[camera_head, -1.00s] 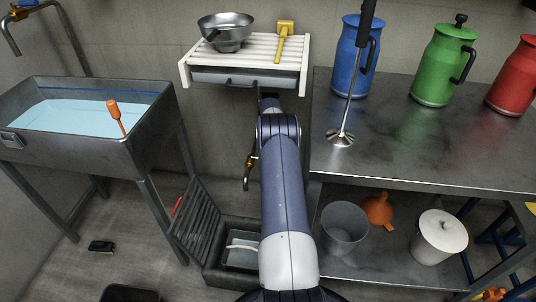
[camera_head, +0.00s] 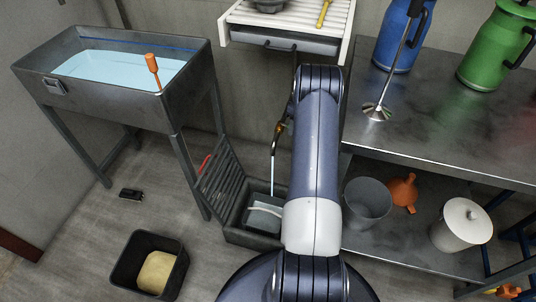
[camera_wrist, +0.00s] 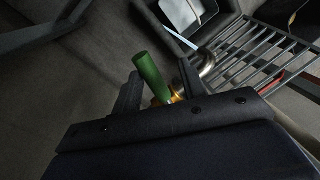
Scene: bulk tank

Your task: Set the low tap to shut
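The low tap (camera_head: 280,130) is a brass tap with a curved spout on the back wall, left of my arm in the head view. A thin stream of water (camera_head: 273,170) falls from it into the grey floor basin. In the wrist view its green lever (camera_wrist: 151,78) stands between my gripper's fingers, with the brass body and the metal spout (camera_wrist: 207,65) behind. My gripper (camera_wrist: 160,78) is open around the lever, with gaps visible beside it. My own arm hides the gripper in the head view.
A slatted grate (camera_head: 222,183) leans beside the floor basin (camera_head: 262,236). A water trough (camera_head: 110,75) stands left, a steel bench (camera_head: 440,130) right. A white slatted shelf (camera_head: 290,18) is above the tap. A black bin (camera_head: 130,270) stands on the floor.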

